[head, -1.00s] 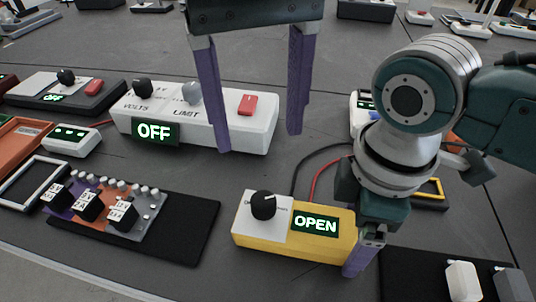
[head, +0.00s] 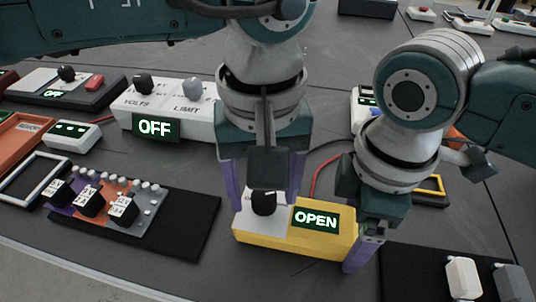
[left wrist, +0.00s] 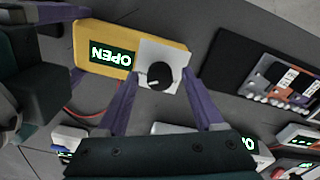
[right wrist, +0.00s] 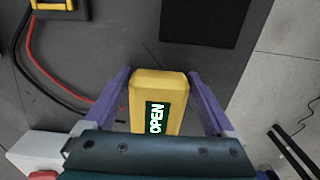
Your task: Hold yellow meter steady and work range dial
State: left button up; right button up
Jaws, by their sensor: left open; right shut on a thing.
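The yellow meter (head: 335,248) lies on the dark table, its green display reading OPEN. Its black range dial (head: 263,203) with a white pointer line sits on a pale plate at the left end. My right gripper (right wrist: 163,100) is shut on the meter's right end, one finger on each side. My left gripper (head: 267,190) is open, its purple fingers pointing down to either side of the dial. In the left wrist view the dial (left wrist: 160,76) lies between the fingertips, with gaps to both. Part of the dial plate is hidden in the head view.
A white supply (head: 200,125) with VOLTS and LIMIT knobs reads OFF behind left. Red and black leads (right wrist: 60,85) run from behind the meter. Another black mat (head: 415,270) lies right.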

pick_arm(q)
grip_shut()
dwell(0.6)
